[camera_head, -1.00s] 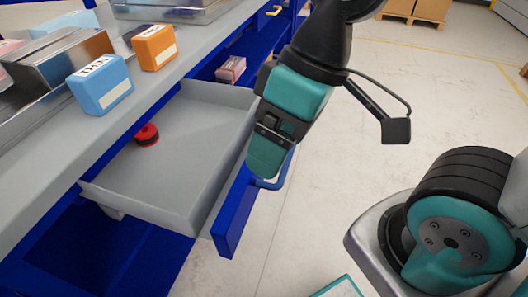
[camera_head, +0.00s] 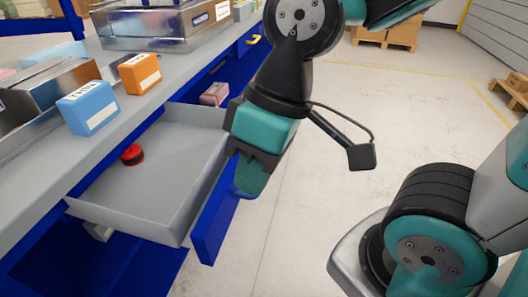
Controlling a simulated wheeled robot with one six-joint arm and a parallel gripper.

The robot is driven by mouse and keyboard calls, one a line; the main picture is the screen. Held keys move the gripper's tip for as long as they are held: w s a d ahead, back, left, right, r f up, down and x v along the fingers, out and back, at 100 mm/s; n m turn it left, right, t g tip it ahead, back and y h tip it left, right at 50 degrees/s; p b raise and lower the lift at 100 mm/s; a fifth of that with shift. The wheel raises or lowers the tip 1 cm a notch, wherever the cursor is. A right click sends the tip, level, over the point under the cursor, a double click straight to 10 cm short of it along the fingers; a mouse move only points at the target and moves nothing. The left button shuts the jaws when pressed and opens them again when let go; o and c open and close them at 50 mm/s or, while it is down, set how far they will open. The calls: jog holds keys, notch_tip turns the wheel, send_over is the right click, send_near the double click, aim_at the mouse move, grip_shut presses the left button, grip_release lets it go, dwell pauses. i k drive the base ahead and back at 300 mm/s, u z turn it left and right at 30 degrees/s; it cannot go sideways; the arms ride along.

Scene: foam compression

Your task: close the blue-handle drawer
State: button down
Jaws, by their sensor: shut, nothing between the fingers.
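The drawer (camera_head: 165,191) is pulled out from under the grey bench top, with its blue front panel (camera_head: 213,218) facing right. A red and black round object (camera_head: 132,155) lies inside on the drawer floor. My gripper (camera_head: 250,187) is shut and empty, pointing down at the drawer's front panel, near its far end. It hides that part of the panel and the blue handle. I cannot tell whether it touches the panel.
The bench top (camera_head: 165,92) holds a blue box (camera_head: 88,107), an orange box (camera_head: 140,73) and metal trays. A yellow handle (camera_head: 253,39) shows on the bench farther back. A pinkish block (camera_head: 214,94) lies in an opening behind the drawer.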

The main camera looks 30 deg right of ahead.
aim_at(184, 192)
jog(key=u, duration=0.5)
jog(key=k, duration=1.15)
jog(key=z, duration=0.35)
jog(key=i, duration=0.85)
jog(key=z, duration=0.45)
